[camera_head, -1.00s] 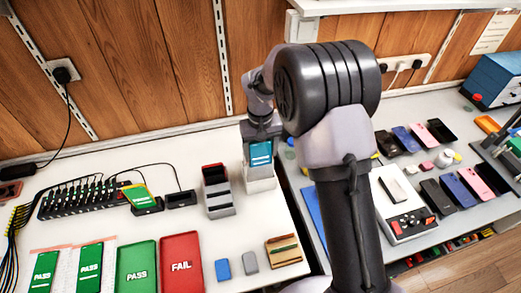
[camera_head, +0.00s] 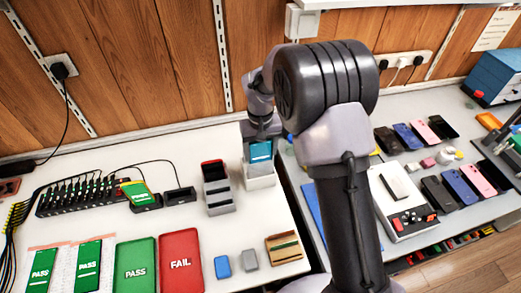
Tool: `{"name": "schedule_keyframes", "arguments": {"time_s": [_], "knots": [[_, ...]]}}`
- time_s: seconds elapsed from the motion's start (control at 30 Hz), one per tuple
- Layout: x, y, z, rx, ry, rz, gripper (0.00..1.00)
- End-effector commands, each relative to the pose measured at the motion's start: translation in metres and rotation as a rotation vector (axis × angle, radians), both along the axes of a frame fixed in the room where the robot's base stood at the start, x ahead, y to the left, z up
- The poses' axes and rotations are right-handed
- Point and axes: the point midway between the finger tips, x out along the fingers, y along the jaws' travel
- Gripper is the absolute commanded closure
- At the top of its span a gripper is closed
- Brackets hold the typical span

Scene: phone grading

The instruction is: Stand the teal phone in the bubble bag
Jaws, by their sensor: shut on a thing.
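The teal phone (camera_head: 261,150) is upright in my gripper (camera_head: 261,137), below my wrist, with its screen side towards the camera. My gripper is shut on its upper part; the fingertips are small and hard to make out. The phone's lower end is at the mouth of a white upright open holder (camera_head: 260,181), which I take to be the bubble bag. Its lower edge seems hidden behind the front rim. I cannot tell how deep it reaches or whether it touches the holder.
A grey stepped stand (camera_head: 218,196) is close left of the white holder. Green PASS (camera_head: 135,268) and red FAIL (camera_head: 181,262) trays lie in front. A charging hub (camera_head: 85,196) with cables is at left. My arm hides part of the right-hand bench, where several phones lie.

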Motion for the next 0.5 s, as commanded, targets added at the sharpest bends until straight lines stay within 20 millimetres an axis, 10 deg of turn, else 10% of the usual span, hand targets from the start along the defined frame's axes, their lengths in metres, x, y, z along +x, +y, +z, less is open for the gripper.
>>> {"name": "schedule_keyframes", "arguments": {"time_s": [0.37,0.4,0.5], "knots": [[0.000,0.000,-0.015,0.000,0.000,0.000,0.83],[0.000,0.000,-0.015,0.000,-0.001,0.000,0.31],[0.000,0.000,-0.014,0.000,0.000,0.000,0.11]]}}
